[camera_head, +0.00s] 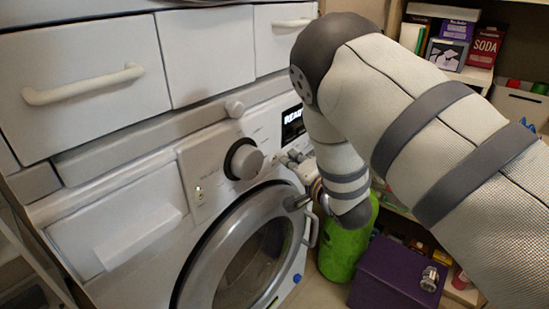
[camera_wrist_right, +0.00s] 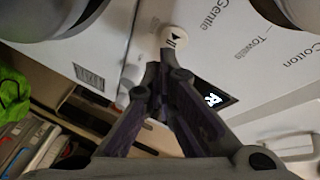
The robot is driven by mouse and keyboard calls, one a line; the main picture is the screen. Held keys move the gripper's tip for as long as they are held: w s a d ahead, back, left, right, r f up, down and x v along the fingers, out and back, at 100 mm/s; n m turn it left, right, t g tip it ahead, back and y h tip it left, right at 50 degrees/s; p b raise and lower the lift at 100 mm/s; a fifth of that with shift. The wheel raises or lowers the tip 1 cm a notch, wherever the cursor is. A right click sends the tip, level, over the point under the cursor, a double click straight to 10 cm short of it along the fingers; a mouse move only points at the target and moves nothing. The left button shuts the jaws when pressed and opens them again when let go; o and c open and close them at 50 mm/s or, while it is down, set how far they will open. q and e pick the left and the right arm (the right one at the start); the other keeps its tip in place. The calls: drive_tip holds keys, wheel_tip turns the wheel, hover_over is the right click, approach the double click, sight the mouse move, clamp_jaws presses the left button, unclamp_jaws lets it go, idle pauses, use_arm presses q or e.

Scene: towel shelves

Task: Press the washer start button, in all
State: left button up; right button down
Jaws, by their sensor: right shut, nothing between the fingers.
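The white washer (camera_head: 130,215) stands on the left in the head view, with its control panel facing me. The round start button with a play/pause mark (camera_wrist_right: 174,38) shows in the right wrist view, just beyond my fingertips. My right gripper (camera_wrist_right: 163,62) is shut and empty, its tips pointing at the lower edge of the button. I cannot tell whether they touch it. In the head view my right gripper (camera_head: 287,158) is at the panel, right of the dark-ringed dial (camera_head: 243,160), and the button is not clear there. My left gripper is not in view.
A display reading READY (camera_head: 292,122) sits above my right gripper. The round door (camera_head: 238,262) with its handle lies below. Drawers (camera_head: 85,85) are above the panel. A green container (camera_head: 345,248), a purple box (camera_head: 398,275) and shelves stand on the right.

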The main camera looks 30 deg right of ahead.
drive_tip(key=shift+w, duration=0.2)
idle(0.4)
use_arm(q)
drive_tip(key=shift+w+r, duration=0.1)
use_arm(e)
drive_tip(key=shift+w+a, duration=0.15)
drive_tip(key=shift+w, duration=0.05)
